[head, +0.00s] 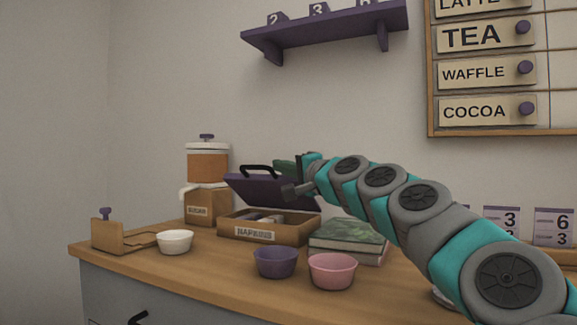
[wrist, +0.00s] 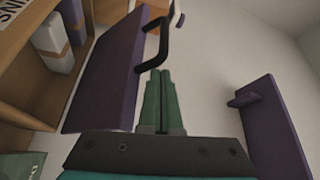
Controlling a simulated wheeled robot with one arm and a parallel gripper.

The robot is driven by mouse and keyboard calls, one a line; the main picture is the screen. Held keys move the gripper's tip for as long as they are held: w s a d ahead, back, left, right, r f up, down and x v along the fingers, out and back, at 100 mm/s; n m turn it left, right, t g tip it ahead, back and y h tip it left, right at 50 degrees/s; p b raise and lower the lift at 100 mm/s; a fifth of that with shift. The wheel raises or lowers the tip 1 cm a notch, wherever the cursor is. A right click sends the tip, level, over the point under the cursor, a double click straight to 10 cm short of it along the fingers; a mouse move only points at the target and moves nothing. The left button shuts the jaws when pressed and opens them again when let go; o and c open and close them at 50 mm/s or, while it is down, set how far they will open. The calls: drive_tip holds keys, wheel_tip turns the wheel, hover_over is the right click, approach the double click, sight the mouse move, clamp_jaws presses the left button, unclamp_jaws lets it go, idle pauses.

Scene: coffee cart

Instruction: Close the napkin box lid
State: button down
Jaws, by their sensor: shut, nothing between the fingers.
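The napkin box (head: 271,235) is a wooden box labelled NAPKINS on the counter. Its purple lid (head: 262,190) stands open, tilted up at the back, with a black handle (head: 257,169) on it. Rolled napkins (head: 262,217) lie inside. My gripper (head: 284,167) is at the upper right part of the raised lid. In the wrist view my gripper (wrist: 162,76) is shut and empty, with its green fingertips close to the lid (wrist: 108,75) and its black handle (wrist: 154,44). I cannot tell whether they touch. The box interior (wrist: 42,60) shows at the left there.
A book stack (head: 348,242) sits right of the box. Purple (head: 276,262), pink (head: 332,270) and white (head: 175,241) bowls stand in front. A sugar dispenser (head: 207,185) stands behind left, and a wooden holder (head: 120,238) at far left. A purple shelf (head: 325,32) hangs above.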

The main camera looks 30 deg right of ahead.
drive_tip(key=shift+s+a+f+b, duration=0.25)
drive_tip(key=shift+a+f, duration=0.15)
drive_tip(key=shift+f, duration=0.3)
drive_tip(key=shift+s+a+f+b, duration=0.25)
drive_tip(key=shift+a+f, duration=0.2)
drive_tip(key=shift+f, duration=0.2)
drive_tip(key=shift+s+a+f+b, duration=0.25)
drive_tip(key=shift+a+f, duration=0.15)
drive_tip(key=shift+f, duration=0.3)
drive_tip(key=shift+s, duration=0.1)
drive_tip(key=s+f, duration=0.1)
drive_tip(key=s, duration=0.6)
drive_tip(key=shift+s+d, duration=0.2)
drive_tip(key=shift+s, duration=0.05)
